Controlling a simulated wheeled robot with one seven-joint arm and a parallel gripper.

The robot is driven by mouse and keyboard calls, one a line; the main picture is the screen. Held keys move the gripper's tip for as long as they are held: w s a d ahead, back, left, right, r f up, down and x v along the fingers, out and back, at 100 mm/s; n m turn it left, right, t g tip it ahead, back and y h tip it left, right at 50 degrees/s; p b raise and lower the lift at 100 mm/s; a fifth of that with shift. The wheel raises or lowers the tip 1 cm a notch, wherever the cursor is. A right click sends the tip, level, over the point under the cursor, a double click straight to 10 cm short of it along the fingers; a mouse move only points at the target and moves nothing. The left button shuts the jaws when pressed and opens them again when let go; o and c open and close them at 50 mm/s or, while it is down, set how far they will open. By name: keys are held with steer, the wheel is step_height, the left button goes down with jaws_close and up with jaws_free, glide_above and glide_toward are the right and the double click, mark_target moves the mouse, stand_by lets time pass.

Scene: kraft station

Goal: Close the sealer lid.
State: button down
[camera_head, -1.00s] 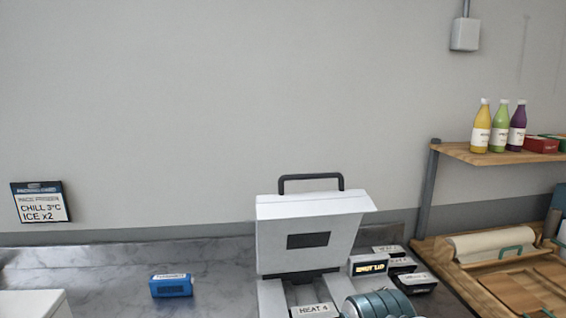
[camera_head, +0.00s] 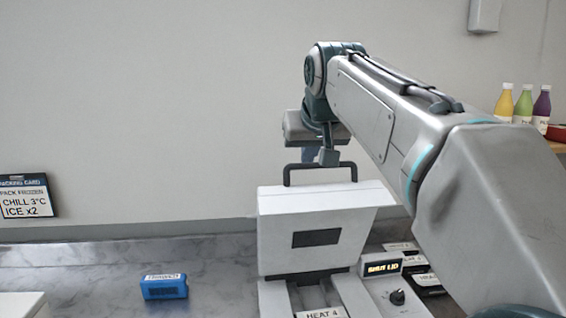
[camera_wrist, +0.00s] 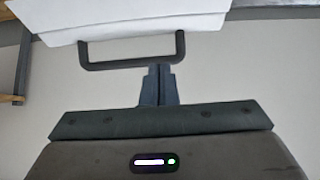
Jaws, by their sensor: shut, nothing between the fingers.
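The white sealer lid (camera_head: 282,238) stands raised on the sealer base (camera_head: 273,297) in the head view, with a dark rectangle on its face. A black bar handle (camera_head: 289,175) rises from its top edge. The handle also shows in the wrist view (camera_wrist: 84,52), with part of the white lid (camera_wrist: 140,18) above it. My gripper (camera_wrist: 159,72) is shut and empty, its fingertips close to the handle's bar. The sealer's display (camera_head: 382,268) reads "SHUT LID".
A blue pack (camera_head: 164,289) lies on the marble counter (camera_head: 90,265) left of the sealer. Several dark labelled boxes (camera_head: 430,285) sit right of it, and bottles (camera_head: 523,105) stand on a shelf at far right. The counter between pack and sealer is clear.

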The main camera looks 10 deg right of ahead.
steer(key=w+r+t, duration=0.1)
steer(key=w+r, duration=0.3)
steer(key=r, duration=0.1)
steer(key=w+r+x, duration=0.1)
steer(key=x, duration=0.8)
steer(key=shift+s+a+f, duration=0.15)
steer(key=shift+s+f, duration=0.5)
steer(key=shift+s, duration=0.25)
steer(key=shift+s+a+f, duration=0.15)
steer(key=shift+s+f, duration=0.55)
steer(key=shift+s, duration=0.25)
steer(key=shift+f, duration=0.1)
